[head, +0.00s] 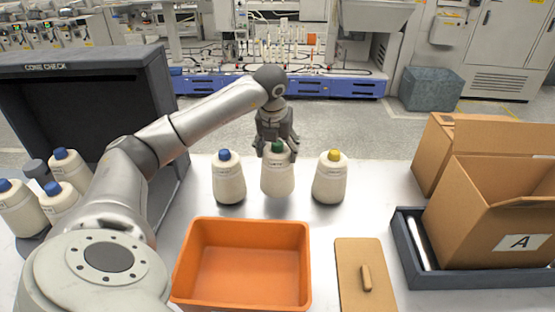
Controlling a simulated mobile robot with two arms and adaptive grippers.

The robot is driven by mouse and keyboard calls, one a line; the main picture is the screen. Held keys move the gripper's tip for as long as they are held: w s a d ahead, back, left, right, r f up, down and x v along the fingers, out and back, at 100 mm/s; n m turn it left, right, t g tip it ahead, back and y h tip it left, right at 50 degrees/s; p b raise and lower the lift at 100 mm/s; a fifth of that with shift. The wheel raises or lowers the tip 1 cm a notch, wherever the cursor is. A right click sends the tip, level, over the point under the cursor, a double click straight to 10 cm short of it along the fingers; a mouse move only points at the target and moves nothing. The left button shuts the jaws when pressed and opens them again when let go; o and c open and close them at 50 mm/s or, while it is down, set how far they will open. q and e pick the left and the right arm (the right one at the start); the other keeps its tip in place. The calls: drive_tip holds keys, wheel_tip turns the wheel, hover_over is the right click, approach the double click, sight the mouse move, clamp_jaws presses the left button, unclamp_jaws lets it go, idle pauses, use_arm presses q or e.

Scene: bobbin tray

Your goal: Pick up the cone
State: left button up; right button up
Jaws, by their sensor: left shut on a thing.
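Three cream yarn cones stand in a row in the head view: a blue-topped cone (228,180) on the left, a green-topped cone (277,177) in the middle and a yellow-topped cone (330,180) on the right. My left gripper (277,148) points down from above and is shut on the top of the green-topped cone. This cone is upright. Its base shows a little higher in the picture than its neighbours' bases; I cannot tell for sure whether it is clear of the table. My right gripper is not in view.
An orange bin (243,222) is empty in front of the cones. A tan board with a small handle (347,250) lies to its right. Cardboard box A (475,230) sits in a dark tray (403,255). Several blue-topped cones (68,170) stand by the dark cone check booth (60,62).

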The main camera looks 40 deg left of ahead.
use_arm(q)
drive_tip(key=s+r, duration=0.1)
drive_tip(key=s+d+r+b, duration=0.1)
drive_tip(key=r, duration=0.1)
drive_tip(key=s+d+r, duration=0.1)
drive_tip(key=s+r, duration=0.1)
drive_tip(key=shift+r, duration=0.2)
drive_tip(key=s+d+r+b, duration=0.2)
drive_tip(key=s+d+r, duration=0.2)
drive_tip(key=s, duration=0.4)
drive_tip(key=shift+s+d+r, duration=0.15)
drive_tip(key=shift+s+r, duration=0.05)
drive_tip(key=shift+s, duration=0.05)
wheel_tip(320, 180, up, 20)
drive_tip(key=p, duration=2)
drive_tip(key=shift+f, duration=0.1)
